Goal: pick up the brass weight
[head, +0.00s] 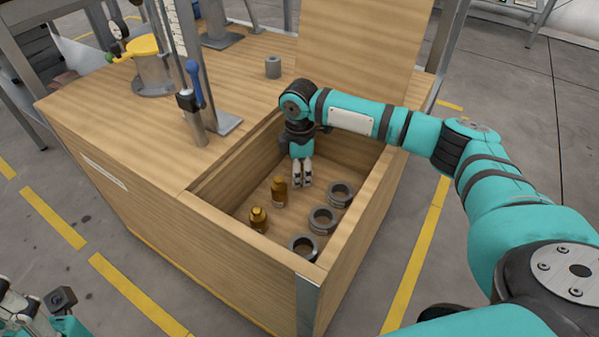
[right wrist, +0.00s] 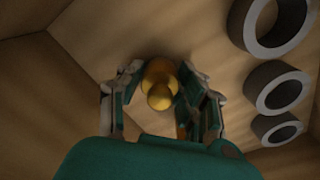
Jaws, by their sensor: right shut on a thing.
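My right gripper (head: 302,184) reaches down into the open wooden compartment. In the right wrist view its fingers (right wrist: 160,100) are shut on a brass weight (right wrist: 159,88) with a round knob, which sits between them. In the head view the fingers hide this weight, and I cannot tell whether it touches the floor. A second brass weight (head: 279,191) stands just left of the fingers, and a third brass weight (head: 259,219) stands nearer the front. My left gripper (head: 32,312) shows partly at the bottom left corner; its jaws are unclear.
Three grey metal rings (head: 323,221) lie in a row along the compartment's right side. Wooden walls (head: 349,220) surround the compartment, and a raised lid (head: 362,45) stands behind. A small grey cylinder (head: 273,67) and a yellow-topped stand (head: 153,65) are on the bench top.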

